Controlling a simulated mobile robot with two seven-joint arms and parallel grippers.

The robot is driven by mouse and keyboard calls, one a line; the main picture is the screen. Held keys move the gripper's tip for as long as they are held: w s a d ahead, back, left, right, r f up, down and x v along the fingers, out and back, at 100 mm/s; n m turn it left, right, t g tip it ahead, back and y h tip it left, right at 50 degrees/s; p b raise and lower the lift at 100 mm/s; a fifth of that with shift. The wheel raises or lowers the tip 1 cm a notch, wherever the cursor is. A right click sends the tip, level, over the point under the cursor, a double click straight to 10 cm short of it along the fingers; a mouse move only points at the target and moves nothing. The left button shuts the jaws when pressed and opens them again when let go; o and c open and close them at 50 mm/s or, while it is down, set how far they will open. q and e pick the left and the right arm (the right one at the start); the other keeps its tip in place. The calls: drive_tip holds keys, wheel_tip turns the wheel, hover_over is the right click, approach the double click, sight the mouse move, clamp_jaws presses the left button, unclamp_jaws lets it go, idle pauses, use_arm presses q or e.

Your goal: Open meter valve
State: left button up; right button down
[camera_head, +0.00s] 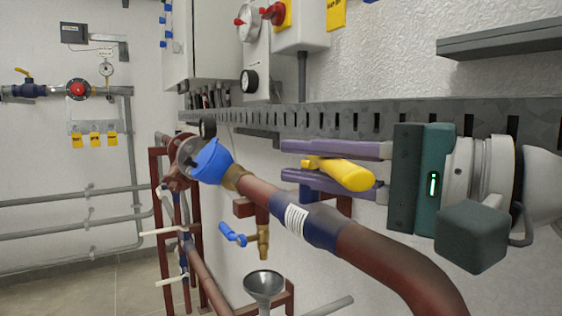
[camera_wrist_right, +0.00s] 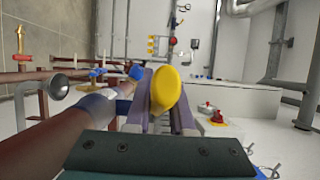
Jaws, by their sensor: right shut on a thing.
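My right gripper (camera_head: 284,161) comes in from the right and is shut on a yellow valve handle (camera_head: 345,174). The handle sits between its two purple fingers, its rounded end towards me. In the right wrist view the handle (camera_wrist_right: 166,91) also shows between the fingers. The valve body behind the handle is mostly hidden by the fingers and the pipe. My left gripper is not in view.
The red-brown pipe (camera_head: 388,259) with a blue section passes in front of and below the gripper. A brass tap with a blue handle (camera_head: 232,235) hangs above a grey funnel (camera_head: 264,284). A slotted grey rail (camera_head: 400,112) runs along the wall behind. Open floor lies at left.

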drive_tip(key=c, duration=1.2)
unclamp_jaws()
drive_tip(key=shift+w+d+f, duration=0.1)
drive_tip(key=shift+d, duration=0.1)
drive_tip(key=shift+o, duration=2.1)
drive_tip(key=b+v, duration=0.3)
drive_tip(key=v, duration=0.5)
drive_tip(key=shift+s+d+f+b, duration=0.2)
drive_tip(key=shift+s+b, duration=0.05)
drive_tip(key=shift+b, duration=0.05)
drive_tip(key=shift+s+d+r, duration=0.15)
drive_tip(key=shift+s+d, duration=0.25)
drive_tip(key=shift+s+d+r+b, duration=0.1)
drive_tip(key=shift+b, duration=0.2)
